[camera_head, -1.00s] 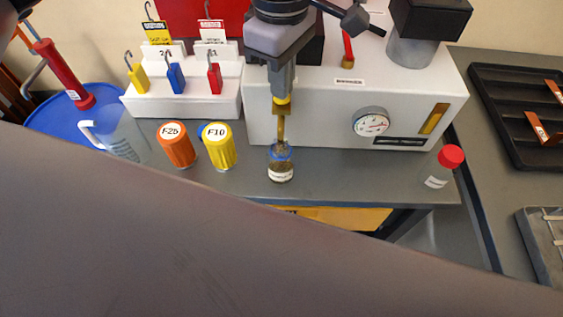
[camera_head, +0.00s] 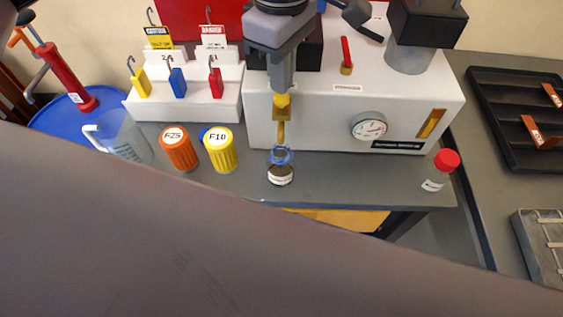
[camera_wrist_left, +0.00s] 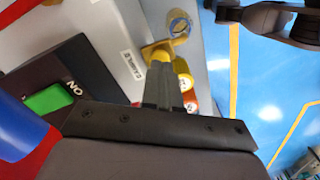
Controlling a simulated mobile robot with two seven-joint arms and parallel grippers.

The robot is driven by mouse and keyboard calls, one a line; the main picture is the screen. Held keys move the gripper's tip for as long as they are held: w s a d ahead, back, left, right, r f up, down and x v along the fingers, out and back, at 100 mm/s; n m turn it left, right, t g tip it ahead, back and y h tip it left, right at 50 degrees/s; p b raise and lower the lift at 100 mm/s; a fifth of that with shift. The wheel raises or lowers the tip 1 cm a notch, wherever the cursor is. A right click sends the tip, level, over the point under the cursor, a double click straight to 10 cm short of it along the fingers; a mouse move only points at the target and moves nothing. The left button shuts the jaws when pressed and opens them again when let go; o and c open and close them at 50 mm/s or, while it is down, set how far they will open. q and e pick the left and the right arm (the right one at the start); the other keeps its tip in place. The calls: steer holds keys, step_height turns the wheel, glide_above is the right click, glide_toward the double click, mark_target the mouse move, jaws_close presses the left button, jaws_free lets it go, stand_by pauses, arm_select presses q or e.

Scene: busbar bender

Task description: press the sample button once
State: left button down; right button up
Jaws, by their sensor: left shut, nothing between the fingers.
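My left gripper (camera_head: 283,88) is shut and empty, pointing down in front of the white machine (camera_head: 315,118). Its fingertips overlap the top of a yellow and brass tap (camera_head: 282,108); whether they touch it I cannot tell. In the left wrist view the gripper (camera_wrist_left: 168,72) is beside this tap (camera_wrist_left: 158,52), with a label reading "SAMPLE" (camera_wrist_left: 131,65) close by. No separate sample button stands out; the fingers may hide it. A small labelled bottle (camera_head: 281,177) with a blue ring stands under the spout. My right gripper is not in view.
An orange canister (camera_head: 178,150), a yellow canister (camera_head: 221,152) and a clear jug (camera_head: 120,138) stand left of the bottle. A red-capped bottle (camera_head: 438,172) stands right. A white padlock rack (camera_head: 180,103) is behind. The grey bench (camera_head: 350,182) between the bottles is clear.

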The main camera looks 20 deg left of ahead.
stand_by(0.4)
arm_select(q)
step_height(320, 180, up, 6)
steer(key=p, duration=0.3)
stand_by(0.8)
